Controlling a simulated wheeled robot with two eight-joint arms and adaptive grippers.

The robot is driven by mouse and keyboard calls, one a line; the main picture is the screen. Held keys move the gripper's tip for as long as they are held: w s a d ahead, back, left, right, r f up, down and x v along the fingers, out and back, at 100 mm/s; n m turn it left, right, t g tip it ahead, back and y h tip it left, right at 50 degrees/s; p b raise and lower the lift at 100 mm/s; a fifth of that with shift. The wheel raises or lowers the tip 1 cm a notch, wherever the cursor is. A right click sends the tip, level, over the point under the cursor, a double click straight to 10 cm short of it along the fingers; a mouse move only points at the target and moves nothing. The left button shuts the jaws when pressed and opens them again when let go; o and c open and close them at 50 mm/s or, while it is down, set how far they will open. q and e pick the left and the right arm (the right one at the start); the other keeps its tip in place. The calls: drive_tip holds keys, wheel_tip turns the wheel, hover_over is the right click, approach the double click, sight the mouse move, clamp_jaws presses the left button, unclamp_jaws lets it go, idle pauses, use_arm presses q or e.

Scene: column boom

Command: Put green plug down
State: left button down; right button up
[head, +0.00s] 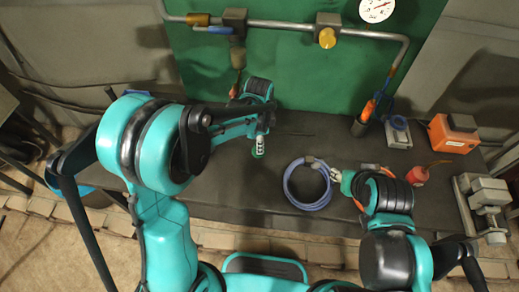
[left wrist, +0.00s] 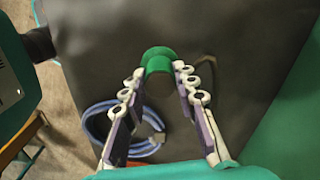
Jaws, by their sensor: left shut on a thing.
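The green plug (left wrist: 158,58) is a short round piece with a flat rim, held between the fingertips of my left gripper (left wrist: 160,72) in the left wrist view. In the head view my left gripper (head: 259,147) is over the dark bench top, left of the blue hose coil, and only a little green shows at its tips. Dark bench surface shows below the plug; I cannot tell whether the plug touches it. My right gripper (head: 336,174) is beside the coil's right side; its finger opening is too small to judge.
The coiled blue hose (head: 307,184) lies on the bench top (head: 225,190). To the right are a red oil can (head: 418,175), an orange box (head: 453,134) and a grey vise (head: 484,196). A pipe with a yellow knob (head: 327,38) and gauge (head: 376,9) runs along the green back panel.

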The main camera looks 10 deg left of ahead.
use_arm(q)
drive_tip(key=shift+f+b, duration=0.45)
drive_tip(key=shift+f, duration=1.5)
drive_tip(key=c, duration=1.6)
unclamp_jaws()
drive_tip(key=shift+f, duration=0.15)
drive_tip(key=o, duration=0.4)
